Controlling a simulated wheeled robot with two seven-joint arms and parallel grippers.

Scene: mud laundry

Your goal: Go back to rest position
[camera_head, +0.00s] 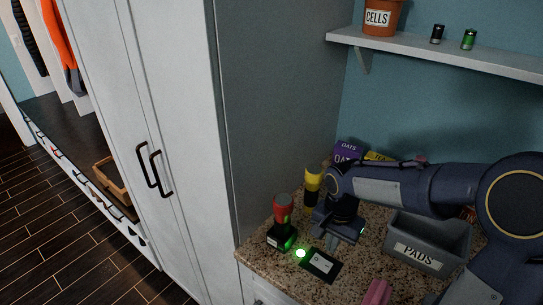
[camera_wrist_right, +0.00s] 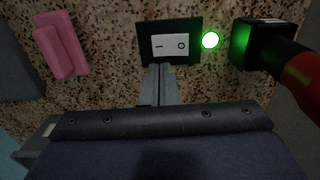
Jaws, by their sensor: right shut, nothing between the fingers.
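My right gripper (camera_head: 319,243) hangs over the granite counter in the head view. Its fingers are closed with nothing held. In the right wrist view the closed fingers (camera_wrist_right: 159,84) show just below a black switch plate (camera_wrist_right: 169,43). The same switch plate (camera_head: 321,264) lies on the counter just in front of the gripper in the head view. A lit green lamp (camera_head: 300,253) glows beside the plate and also shows in the right wrist view (camera_wrist_right: 210,40). I cannot tell whether the fingertips touch the plate. My left gripper is not in view.
A red flashlight (camera_head: 283,207) stands in a green-lit black base (camera_head: 282,237). A yellow flashlight (camera_head: 312,186) stands behind. A grey PADS bin (camera_head: 416,253) and pink pads (camera_head: 377,292) are to the right. A shelf (camera_head: 440,51) overhangs; a tall white cabinet (camera_head: 165,110) borders the left.

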